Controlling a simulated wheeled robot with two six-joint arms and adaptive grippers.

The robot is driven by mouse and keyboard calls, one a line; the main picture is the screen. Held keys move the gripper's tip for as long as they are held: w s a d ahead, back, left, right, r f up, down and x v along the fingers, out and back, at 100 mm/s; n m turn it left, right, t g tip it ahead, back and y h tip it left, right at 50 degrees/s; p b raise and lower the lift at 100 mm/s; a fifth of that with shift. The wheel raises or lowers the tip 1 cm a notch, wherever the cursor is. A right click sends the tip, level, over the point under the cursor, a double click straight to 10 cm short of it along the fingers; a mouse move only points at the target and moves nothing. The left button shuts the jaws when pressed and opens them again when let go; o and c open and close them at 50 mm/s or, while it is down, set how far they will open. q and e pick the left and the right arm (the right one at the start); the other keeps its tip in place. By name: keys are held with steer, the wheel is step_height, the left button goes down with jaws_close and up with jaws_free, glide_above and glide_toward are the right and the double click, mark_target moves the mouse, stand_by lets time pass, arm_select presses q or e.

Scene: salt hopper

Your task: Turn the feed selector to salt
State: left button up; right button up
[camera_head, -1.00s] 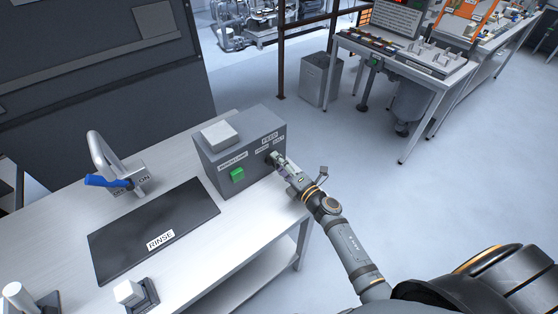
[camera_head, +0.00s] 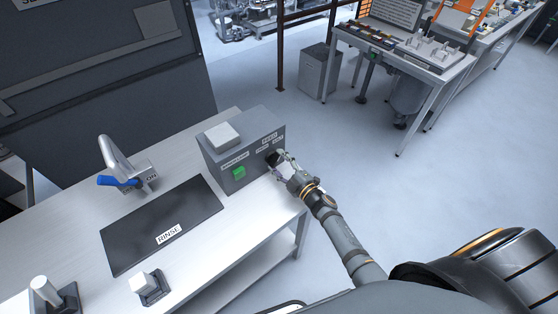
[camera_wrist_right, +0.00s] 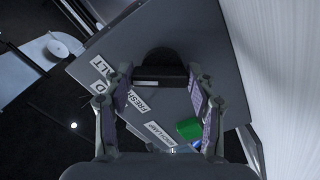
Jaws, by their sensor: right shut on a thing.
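The feed selector is a black knob (camera_wrist_right: 160,60) on the front face of a grey box (camera_head: 222,163). In the wrist view it sits between the fingers of my right gripper (camera_wrist_right: 160,82), which is shut on it. In the head view the right gripper (camera_head: 281,160) is at the right part of the box front and partly hides the knob. Labels beside the knob read FRESH (camera_wrist_right: 138,101) and, partly covered, SALT (camera_wrist_right: 106,70). Exactly which label the knob points at I cannot tell. My left gripper is not in view.
A green button (camera_head: 239,172) is on the same box front, left of the knob. A dark RINSE mat (camera_head: 150,220), a tap with a blue lever (camera_head: 118,182) and a white switch (camera_head: 146,283) are on the white table (camera_head: 240,230).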

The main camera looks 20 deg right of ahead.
steer(key=shift+m, duration=0.3)
steer(key=o, duration=1.2)
steer(key=shift+c, duration=0.2)
steer(key=shift+s, duration=0.15)
steer(key=v, duration=1.1)
steer(key=shift+s+d, duration=0.15)
steer(key=shift+s, duration=0.2)
